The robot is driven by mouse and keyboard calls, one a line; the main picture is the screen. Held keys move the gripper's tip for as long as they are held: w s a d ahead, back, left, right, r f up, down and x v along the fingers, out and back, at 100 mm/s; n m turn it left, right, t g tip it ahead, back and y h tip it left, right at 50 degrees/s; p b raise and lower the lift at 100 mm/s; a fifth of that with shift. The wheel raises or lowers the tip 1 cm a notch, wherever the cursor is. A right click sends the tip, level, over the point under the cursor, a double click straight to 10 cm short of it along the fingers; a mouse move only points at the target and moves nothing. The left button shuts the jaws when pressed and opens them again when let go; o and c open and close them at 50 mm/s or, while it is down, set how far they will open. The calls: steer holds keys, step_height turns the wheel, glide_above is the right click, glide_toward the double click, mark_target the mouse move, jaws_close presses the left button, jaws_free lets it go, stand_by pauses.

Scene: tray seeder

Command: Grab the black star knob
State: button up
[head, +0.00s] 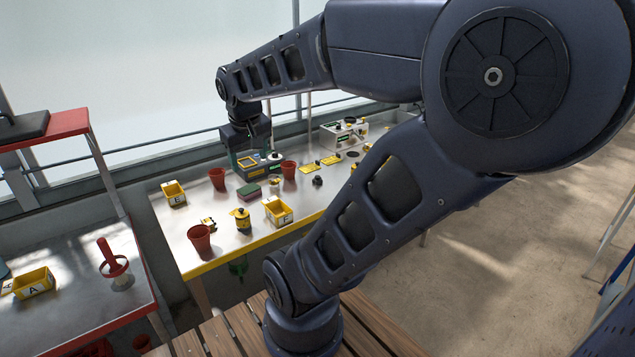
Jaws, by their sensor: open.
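A small dark, knob-like piece (317,181) lies on the grey table, right of the middle pot; it may be the black star knob, but it is too small to make out a star shape. My gripper (252,161) points down over the back of the table, left of and behind this piece and apart from it. It is open. I see nothing held between its fingers, though the area below them is crowded and partly hidden.
The table (203,269) has a yellow front edge. Red-brown pots (199,240), yellow bins (278,211), a green-and-pink sponge (249,191) and a yellow-and-black jar (243,219) stand around. A white box (345,134) is at the back right. My arm hides the table's right front.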

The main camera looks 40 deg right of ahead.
mark_target(317, 177)
steer(key=w+d+f+n+g+h, duration=0.2)
steer(key=w+d+f+n+h, duration=0.3)
steer(key=w+d, duration=0.55)
steer(key=w+d+f+n+g+h, duration=0.35)
steer(key=w+d+f, duration=0.4)
steer(key=d, duration=0.55)
steer(key=w+d+f+n+t+h, duration=0.1)
steer(key=w+d+f+n, duration=0.2)
steer(key=f, duration=0.4)
steer(key=w+d+f+n+t+h, duration=0.1)
steer(key=w+d+f+n, duration=0.3)
steer(key=d+f, duration=0.2)
steer(key=w+d+f+n+t+h, duration=0.1)
steer(key=w+d+f+n, duration=0.3)
steer(key=f, duration=0.4)
steer(key=shift+d+t, duration=0.2)
steer(key=shift+t, duration=0.35)
steer(key=x, duration=0.5)
steer(key=shift+d, duration=0.15)
steer(key=shift+h, duration=0.25)
steer(key=shift+r+x, duration=0.2)
steer(key=shift+x, duration=2.55)
steer(key=shift+w, duration=0.1)
steer(key=c, duration=1.1)
